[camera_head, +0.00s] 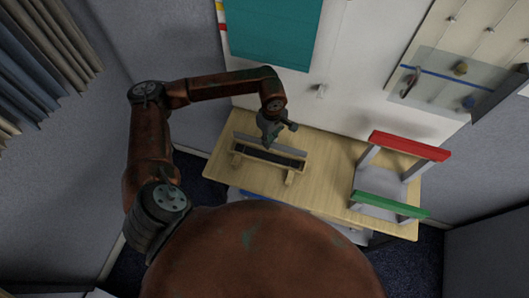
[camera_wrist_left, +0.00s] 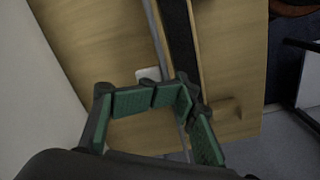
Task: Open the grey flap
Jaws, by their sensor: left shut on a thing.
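The grey flap (camera_head: 290,151) is a long thin grey strip along the back of a low wooden frame with a dark slot (camera_head: 268,155) on the table. In the left wrist view the flap (camera_wrist_left: 157,38) runs as a narrow strip beside the black slot (camera_wrist_left: 182,45) and passes behind my fingers. My left gripper (camera_head: 269,143) reaches down from above onto the flap near its middle. Its green-padded fingers (camera_wrist_left: 170,100) are shut on the flap's edge, and they hide the exact contact. My right gripper is in neither view.
The wooden table (camera_head: 325,160) has bare room right of the frame. A grey rack with red (camera_head: 410,146) and green (camera_head: 390,205) bars stands at its right end. A white wall board with a teal panel (camera_head: 272,30) rises behind, with a clear panel (camera_head: 440,80) at right.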

